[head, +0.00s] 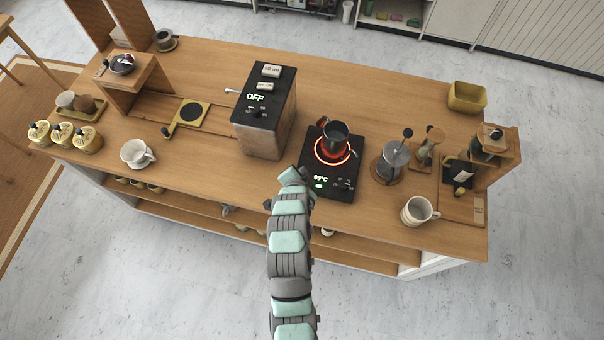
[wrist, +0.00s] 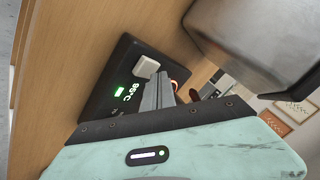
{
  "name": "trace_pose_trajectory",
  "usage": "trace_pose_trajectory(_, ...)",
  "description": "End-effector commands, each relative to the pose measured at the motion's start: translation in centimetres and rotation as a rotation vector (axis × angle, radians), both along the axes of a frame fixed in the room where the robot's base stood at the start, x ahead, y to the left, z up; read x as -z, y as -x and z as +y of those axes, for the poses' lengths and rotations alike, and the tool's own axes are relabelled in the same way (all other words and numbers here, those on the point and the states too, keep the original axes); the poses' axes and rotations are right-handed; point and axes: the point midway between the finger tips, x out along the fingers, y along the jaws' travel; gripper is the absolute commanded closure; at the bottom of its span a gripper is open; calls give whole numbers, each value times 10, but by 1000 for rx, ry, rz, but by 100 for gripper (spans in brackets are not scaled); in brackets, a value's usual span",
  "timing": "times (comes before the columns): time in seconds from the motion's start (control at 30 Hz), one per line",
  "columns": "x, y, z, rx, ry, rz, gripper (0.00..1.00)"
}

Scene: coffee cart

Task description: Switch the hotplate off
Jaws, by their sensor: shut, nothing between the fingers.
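The black hotplate (head: 343,192) stands right of centre on the counter, with an orange-red ring glowing under a small dark pot (head: 335,133). Its display (head: 320,179) reads 99°C, with a green light below it. Small controls (head: 345,184) sit to the right of the display. In the wrist view the hotplate (wrist: 98,95) shows its lit display (wrist: 129,91) and a pale square control (wrist: 148,65). My gripper (wrist: 158,90) is shut and empty. Its fingertips appear close to the pale control; I cannot tell whether they touch. The fingers hide part of the glowing ring.
A metal-sided machine (head: 262,135) reading OFF stands left of the hotplate. A glass press (head: 391,160) stands to the right, with a white mug (head: 417,211) near the front edge. A white cup (head: 136,153) is at left. The counter between cup and machine is clear.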

Motion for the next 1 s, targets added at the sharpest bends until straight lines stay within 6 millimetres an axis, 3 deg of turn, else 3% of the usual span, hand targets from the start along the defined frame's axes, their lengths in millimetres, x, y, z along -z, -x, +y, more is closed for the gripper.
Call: trace_pose_trajectory(1.0, 10, 0, 0, -1, 1, 2, 100)
